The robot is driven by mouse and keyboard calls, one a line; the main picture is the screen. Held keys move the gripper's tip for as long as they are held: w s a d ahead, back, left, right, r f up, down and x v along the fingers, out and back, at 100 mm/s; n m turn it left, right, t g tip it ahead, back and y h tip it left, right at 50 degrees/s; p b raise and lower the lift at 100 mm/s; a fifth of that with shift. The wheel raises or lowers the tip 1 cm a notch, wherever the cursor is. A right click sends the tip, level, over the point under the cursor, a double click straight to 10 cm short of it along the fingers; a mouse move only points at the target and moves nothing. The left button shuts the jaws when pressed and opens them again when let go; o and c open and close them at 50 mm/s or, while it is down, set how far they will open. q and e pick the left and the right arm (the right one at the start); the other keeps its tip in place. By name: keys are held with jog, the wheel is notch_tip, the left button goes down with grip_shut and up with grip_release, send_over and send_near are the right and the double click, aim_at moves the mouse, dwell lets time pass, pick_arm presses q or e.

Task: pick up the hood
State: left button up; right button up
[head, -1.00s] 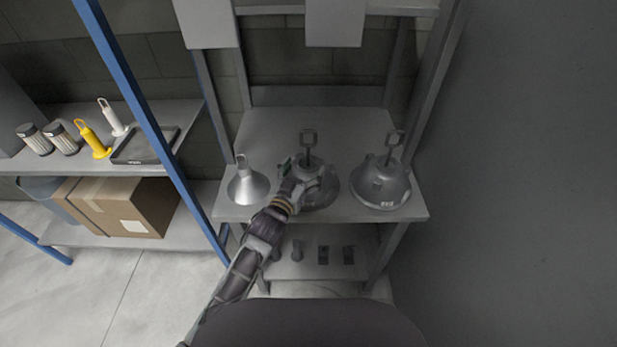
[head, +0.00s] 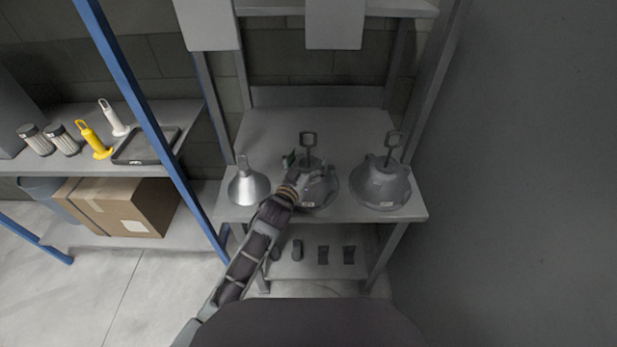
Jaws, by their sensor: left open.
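Three hoods stand in a row on the grey shelf (head: 285,122). A small shiny cone-shaped hood (head: 248,188) is at the left. A larger grey hood with a square handle loop on top is in the middle (head: 322,190). A similar large grey hood (head: 380,187) with a handle loop stands at the right. My left gripper (head: 298,168) is open at the upper left side of the middle hood, near the base of its handle. My wrist hides part of that hood, and I cannot tell whether the fingers touch it. My right gripper is not in view.
A lower shelf (head: 290,267) holds several small dark items. At left, behind a blue post (head: 150,120), a rack holds a yellow tool (head: 93,139), a white tool (head: 112,117), a black tray (head: 146,147) and a cardboard box (head: 125,205). A plain wall closes the right side.

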pick_arm(q)
jog(key=shift+w+d, duration=0.2)
jog(key=shift+w, duration=0.15)
jog(key=c, duration=1.9)
jog(key=shift+r, duration=0.1)
jog(key=shift+r, duration=5)
